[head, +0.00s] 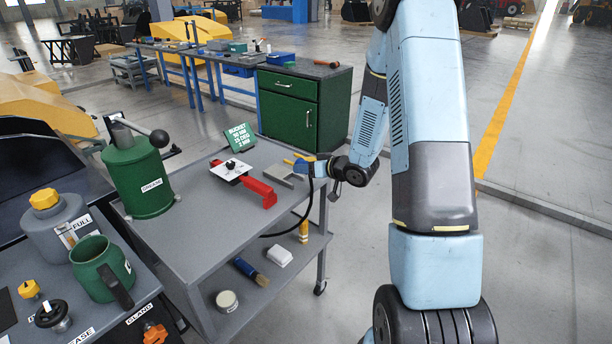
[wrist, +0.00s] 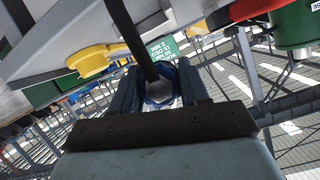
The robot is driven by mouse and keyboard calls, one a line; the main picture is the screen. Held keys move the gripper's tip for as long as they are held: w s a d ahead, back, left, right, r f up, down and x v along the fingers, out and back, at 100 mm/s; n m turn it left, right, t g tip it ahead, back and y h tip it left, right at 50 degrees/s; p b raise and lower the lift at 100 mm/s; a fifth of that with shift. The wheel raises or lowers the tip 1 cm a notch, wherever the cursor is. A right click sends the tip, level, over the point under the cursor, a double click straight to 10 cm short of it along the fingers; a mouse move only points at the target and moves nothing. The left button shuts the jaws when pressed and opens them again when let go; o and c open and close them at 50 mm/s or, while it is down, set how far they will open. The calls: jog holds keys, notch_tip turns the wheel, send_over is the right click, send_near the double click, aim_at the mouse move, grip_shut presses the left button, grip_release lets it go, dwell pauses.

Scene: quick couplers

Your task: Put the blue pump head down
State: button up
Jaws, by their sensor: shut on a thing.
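My gripper (head: 324,168) is at the right edge of the grey cart top (head: 203,238), at about the height of the things on it. It is shut on the blue pump head (head: 311,169), which in the wrist view (wrist: 178,78) shows as a blue ring between the fingers. A black hose (head: 309,200) hangs from it and curves below the cart top. A yellow part (head: 297,162) is close to the left of the pump head; it also shows in the wrist view (wrist: 92,60). I cannot tell whether the pump head touches the cart.
A grey bracket (head: 278,176), a red tool (head: 258,192), a white plate (head: 232,169), a green sign (head: 240,136) and a green grease drum (head: 138,180) occupy the cart top. The front of the cart top is clear. A lower shelf holds a brush (head: 250,271) and a tin (head: 227,301).

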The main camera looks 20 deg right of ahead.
aim_at(307, 187)
jog(key=shift+w+d+f, duration=0.2)
jog(key=shift+f, duration=0.1)
notch_tip(307, 187, down, 3)
jog(key=shift+r, duration=0.15)
jog(key=shift+f, duration=0.5)
jog(key=o, duration=1.3)
jog(key=shift+w, duration=0.1)
